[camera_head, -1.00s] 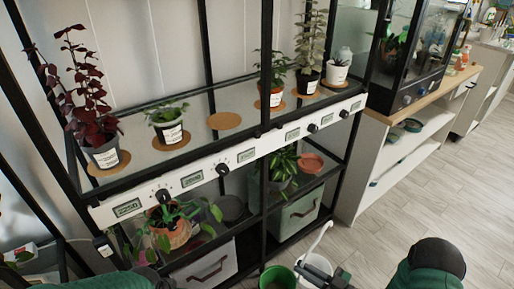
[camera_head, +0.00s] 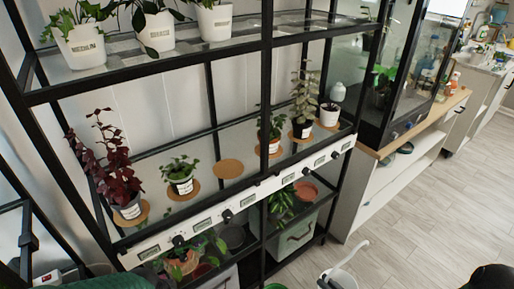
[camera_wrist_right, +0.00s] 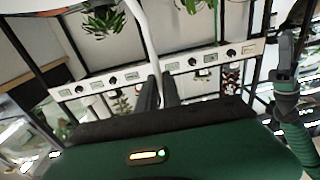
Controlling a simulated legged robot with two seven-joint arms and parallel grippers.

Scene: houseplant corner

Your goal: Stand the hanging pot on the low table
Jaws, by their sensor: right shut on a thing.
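A thin white curved hanger (camera_head: 357,247) shows at the bottom of the head view, with a pale rounded part below it cut by the frame edge. My right gripper (camera_head: 329,281) is at its lower end, only partly in view. In the right wrist view the white hanger (camera_wrist_right: 143,28) runs up from between the two dark fingers (camera_wrist_right: 159,92), which are shut on it. The pot's body is not clear in either view. I cannot pick out the low table. My left gripper is not in view.
A black-framed plant rack (camera_head: 267,120) fills the left and middle, with potted plants on several levels. An empty cork mat (camera_head: 228,168) lies on its middle shelf. A glass cabinet (camera_head: 405,75) stands on a wooden-topped unit at right.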

